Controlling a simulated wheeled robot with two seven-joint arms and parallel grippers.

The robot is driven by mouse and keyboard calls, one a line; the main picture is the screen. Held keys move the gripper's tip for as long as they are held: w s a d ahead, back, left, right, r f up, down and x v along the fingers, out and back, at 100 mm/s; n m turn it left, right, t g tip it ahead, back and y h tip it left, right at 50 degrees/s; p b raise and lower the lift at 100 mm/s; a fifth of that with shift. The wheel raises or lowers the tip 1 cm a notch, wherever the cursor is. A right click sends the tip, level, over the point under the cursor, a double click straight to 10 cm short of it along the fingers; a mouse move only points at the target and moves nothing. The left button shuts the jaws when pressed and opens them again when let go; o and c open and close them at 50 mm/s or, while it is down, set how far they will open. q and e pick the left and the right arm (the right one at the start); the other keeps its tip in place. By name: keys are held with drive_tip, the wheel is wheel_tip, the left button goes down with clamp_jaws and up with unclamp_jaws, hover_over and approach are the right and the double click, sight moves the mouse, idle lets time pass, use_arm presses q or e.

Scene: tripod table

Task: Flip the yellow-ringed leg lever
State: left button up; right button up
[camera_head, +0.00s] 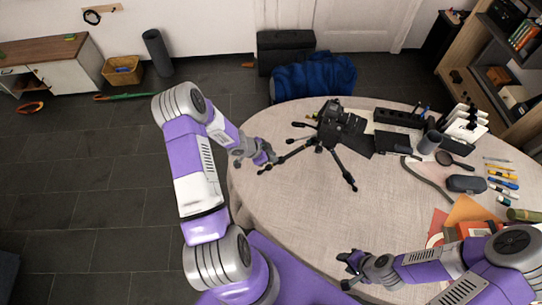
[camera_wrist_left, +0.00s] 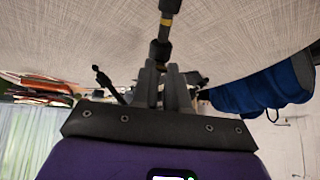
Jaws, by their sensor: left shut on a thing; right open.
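The black tripod (camera_head: 318,140) stands on the round table with a camera (camera_head: 333,112) on top and its legs spread. One leg reaches left to my left gripper (camera_head: 268,157). In the left wrist view this leg comes down from the top edge, with a yellow ring (camera_wrist_left: 166,20) on it. My left gripper's fingers (camera_wrist_left: 166,75) are closed around the black part (camera_wrist_left: 160,50) below the ring; I cannot tell lever from leg there. The lever's position is not clear. My right gripper (camera_head: 350,264) is open and empty over the front of the table, away from the tripod.
The table (camera_head: 290,215) is clear in front of the tripod. A black case (camera_head: 398,117), a magnifier (camera_head: 455,160), a glasses case (camera_head: 467,184), pens and books crowd its right side.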

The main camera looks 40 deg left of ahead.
use_arm(q)
drive_tip(key=shift+w+d+r+p, duration=0.35)
drive_tip(key=shift+r+p, duration=0.05)
drive_tip(key=shift+p, duration=0.3)
idle(0.7)
drive_tip(key=o, duration=0.5)
drive_tip(key=shift+f, duration=0.1)
drive_tip(key=shift+s+a, duration=0.1)
drive_tip(key=p+v, duration=0.5)
drive_tip(key=v, duration=0.1)
idle(0.8)
idle(0.4)
